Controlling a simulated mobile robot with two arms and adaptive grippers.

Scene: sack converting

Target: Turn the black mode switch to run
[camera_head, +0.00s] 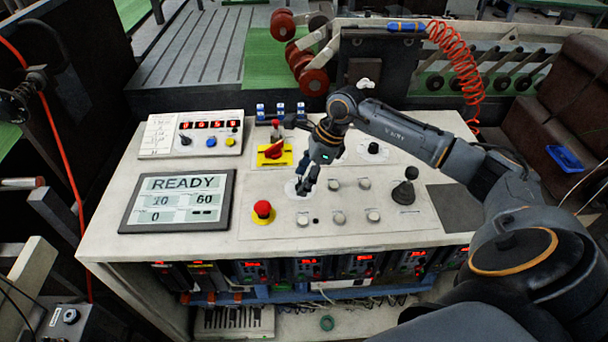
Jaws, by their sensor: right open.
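My right gripper (304,187) reaches down over the console's grey control panel (262,232), its fingers pointing down. It is open, and its fingertips are at a pale round plate (291,187). The fingers cover the middle of this plate, so I cannot tell a switch from the dark fingers there, nor whether they touch it. The switch markings are too small to read. My left gripper is not in view.
A red mushroom button (263,209) stands left of the gripper, with a red-and-yellow rotary switch (274,151) behind. Several pale buttons (338,218) and a black joystick (404,190) lie to the right. A display (178,201) reading READY is at left.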

